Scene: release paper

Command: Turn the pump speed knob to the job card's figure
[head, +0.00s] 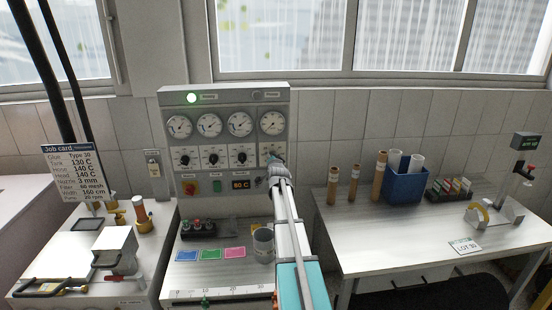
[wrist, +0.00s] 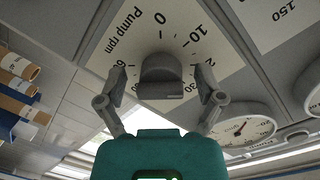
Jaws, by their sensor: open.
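The pump speed knob (wrist: 160,72) is a grey round knob on a white dial plate marked "Pump rpm" (wrist: 131,33), with 0 and 10 legible beside it. My gripper (wrist: 160,84) is open, with one finger on each side of the knob and gaps visible between. In the head view my gripper (head: 275,163) is at the rightmost knob of the panel and hides most of it. Where the knob points I cannot tell.
A grey mug (head: 263,244) stands below, close to my arm. A blue bin (head: 405,185) stands on the right table.

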